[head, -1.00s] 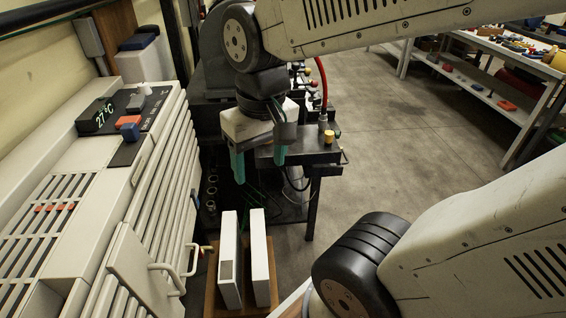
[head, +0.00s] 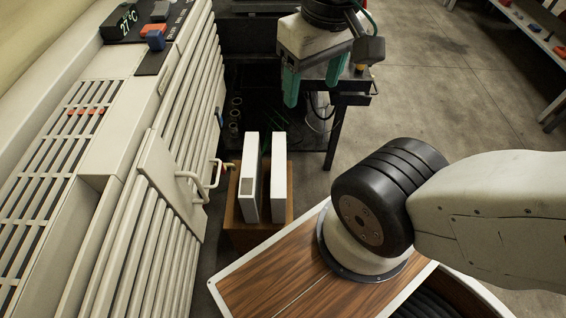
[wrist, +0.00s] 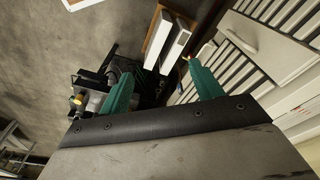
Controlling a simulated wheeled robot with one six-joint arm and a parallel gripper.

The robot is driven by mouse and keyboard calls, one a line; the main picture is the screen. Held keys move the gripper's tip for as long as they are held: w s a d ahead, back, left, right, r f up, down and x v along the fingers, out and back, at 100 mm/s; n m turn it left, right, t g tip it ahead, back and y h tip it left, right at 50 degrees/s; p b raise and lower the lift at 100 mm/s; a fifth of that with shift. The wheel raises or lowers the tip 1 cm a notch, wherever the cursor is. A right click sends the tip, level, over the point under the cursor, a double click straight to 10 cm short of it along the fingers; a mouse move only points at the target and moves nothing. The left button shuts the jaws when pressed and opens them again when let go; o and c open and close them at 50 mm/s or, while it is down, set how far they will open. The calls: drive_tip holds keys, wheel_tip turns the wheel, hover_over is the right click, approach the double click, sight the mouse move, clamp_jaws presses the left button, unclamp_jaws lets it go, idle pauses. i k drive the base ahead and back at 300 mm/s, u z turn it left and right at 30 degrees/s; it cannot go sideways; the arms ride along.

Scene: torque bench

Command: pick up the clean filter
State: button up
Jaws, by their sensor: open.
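Two white, flat, upright panels that look like filters stand side by side with a narrow gap on a brown wooden box (head: 262,232). The left panel (head: 251,165) has a grey patch on its near edge; the right panel (head: 278,170) is plain white there. I cannot tell which one is clean. Both also show at the top of the wrist view, one panel (wrist: 154,38) beside the other panel (wrist: 175,50). My gripper (head: 312,84) has green fingers, spread apart and empty, beyond and above the panels. Its fingers also show in the wrist view (wrist: 160,72), pointing toward the panels' side.
A large beige cabinet (head: 130,140) with slats and an open flap with a handle (head: 178,185) stands close left of the box. A dark bench (head: 345,98) stands behind. Open concrete floor (head: 430,95) lies to the right. My wood-topped base is in front.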

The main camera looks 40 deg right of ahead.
sight(278, 179)
drive_tip(key=k, duration=1)
drive_tip(key=u, duration=3.1)
drive_tip(key=k, duration=1.15)
drive_tip(key=z, duration=1.9)
drive_tip(key=i, duration=0.5)
drive_tip(key=z, duration=0.05)
